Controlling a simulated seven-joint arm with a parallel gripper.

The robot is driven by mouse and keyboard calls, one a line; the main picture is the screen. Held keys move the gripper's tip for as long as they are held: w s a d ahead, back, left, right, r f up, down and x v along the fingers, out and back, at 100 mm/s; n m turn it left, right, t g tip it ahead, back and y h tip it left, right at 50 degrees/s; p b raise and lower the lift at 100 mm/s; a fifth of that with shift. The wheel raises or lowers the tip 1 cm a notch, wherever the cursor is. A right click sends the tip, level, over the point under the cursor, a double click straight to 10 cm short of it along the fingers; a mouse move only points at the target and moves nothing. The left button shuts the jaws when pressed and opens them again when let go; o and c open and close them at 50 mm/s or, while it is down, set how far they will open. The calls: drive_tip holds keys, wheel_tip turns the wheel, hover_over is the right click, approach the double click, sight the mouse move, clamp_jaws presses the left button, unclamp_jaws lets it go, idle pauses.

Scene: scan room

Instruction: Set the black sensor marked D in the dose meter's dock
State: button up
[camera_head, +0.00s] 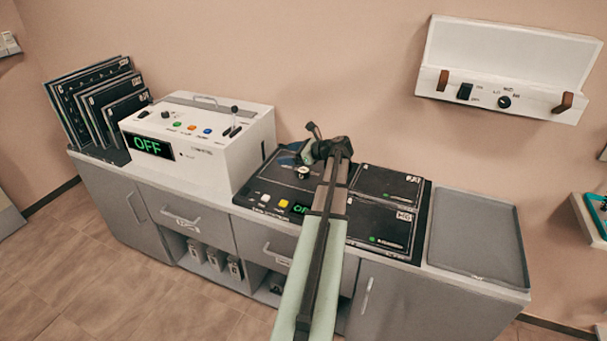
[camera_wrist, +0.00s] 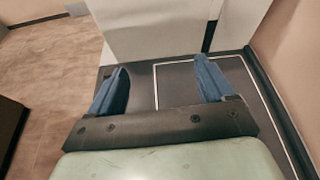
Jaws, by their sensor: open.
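My gripper (camera_head: 296,152) is above the left part of the black mat at the middle of the counter, its fingers partly hidden by my wrist. In the wrist view my gripper (camera_wrist: 162,82) shows two blue fingers spread apart with nothing between them, over a dark surface with a thin white outline (camera_wrist: 156,88). A dark unit with a green display (camera_head: 300,208) and white and yellow buttons, perhaps the dose meter, lies on the mat left of my arm. I cannot make out a sensor marked D or the dock; my arm covers part of this area.
A white console (camera_head: 215,160) reading OFF stands left of the mat. Black panels (camera_head: 388,184) lie right of my arm. An empty grey tray (camera_head: 476,240) is at the right end. Upright dark plates (camera_head: 72,108) stand far left. A white wall shelf (camera_head: 500,75) hangs above.

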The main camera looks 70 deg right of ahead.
drive_tip(key=w+a+r+n+g, duration=0.1)
drive_tip(key=w+a+r+n, duration=0.1)
drive_tip(key=w+a+r, duration=0.35)
drive_tip(key=n+g+h, duration=0.4)
drive_tip(key=n+g, duration=0.7)
drive_tip(key=n, duration=0.3)
approach(303, 170)
wheel_tip(303, 170, up, 4)
drive_tip(key=a, duration=0.3)
drive_tip(key=d+f+n, duration=0.1)
drive_tip(key=d+f, duration=0.1)
drive_tip(key=f, duration=0.2)
drive_tip(key=d+f+n, duration=0.1)
drive_tip(key=d+f, duration=0.1)
drive_tip(key=f, duration=0.2)
drive_tip(key=w+d+f+n, duration=0.1)
drive_tip(key=d+f, duration=0.1)
drive_tip(key=f, duration=0.2)
drive_tip(key=shift+w+d+f+n+g, duration=0.1)
drive_tip(key=shift+n+g, duration=0.2)
drive_tip(key=shift+g, duration=0.1)
drive_tip(key=shift+c, duration=0.2)
